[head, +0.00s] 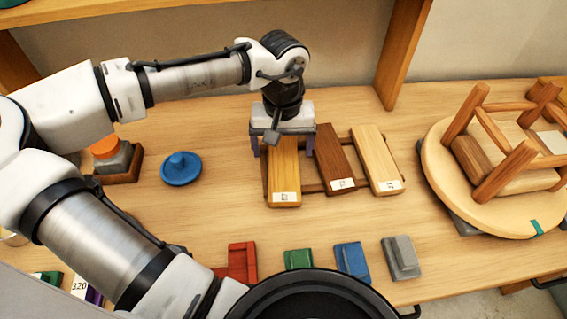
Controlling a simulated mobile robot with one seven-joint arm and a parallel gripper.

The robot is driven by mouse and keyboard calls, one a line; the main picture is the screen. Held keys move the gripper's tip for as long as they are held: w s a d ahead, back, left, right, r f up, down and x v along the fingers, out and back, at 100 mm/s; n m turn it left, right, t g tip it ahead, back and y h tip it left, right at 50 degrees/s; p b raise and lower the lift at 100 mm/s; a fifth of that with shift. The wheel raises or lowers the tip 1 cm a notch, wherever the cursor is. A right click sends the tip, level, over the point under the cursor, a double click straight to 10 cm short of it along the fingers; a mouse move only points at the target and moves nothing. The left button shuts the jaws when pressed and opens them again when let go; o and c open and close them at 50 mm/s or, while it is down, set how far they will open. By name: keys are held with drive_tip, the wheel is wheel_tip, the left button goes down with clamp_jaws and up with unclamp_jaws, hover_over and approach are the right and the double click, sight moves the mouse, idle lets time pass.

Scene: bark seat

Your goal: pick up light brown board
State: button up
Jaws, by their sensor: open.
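Three boards lie side by side on a low wooden rack, each with a small white label at its near end. The left one is a golden light brown board (285,180), the middle one is a dark brown board (337,165), and the right one is a pale light brown board (377,163). My gripper (284,150) is open over the far part of the golden board, its fingers to the left and right of it. The gripper body hides that board's far end. I cannot tell whether the fingers touch it.
A blue knobbed disc (181,169) lies left of the boards. A round stool top with legs up (440,180) stands to the right. Red (241,263), green (298,259), blue (352,261) and grey (401,256) blocks line the front edge. A wooden post (403,50) stands behind.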

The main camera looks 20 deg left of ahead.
sight(283, 163)
drive_tip(key=shift+w+f+p, duration=0.2)
drive_tip(key=shift+f+p, duration=0.15)
drive_tip(key=shift+f, duration=1.1)
drive_tip(key=shift+w+f+p, duration=0.15)
drive_tip(key=shift+f+p, duration=0.15)
drive_tip(key=shift+f, duration=1.1)
drive_tip(key=c, duration=1.2)
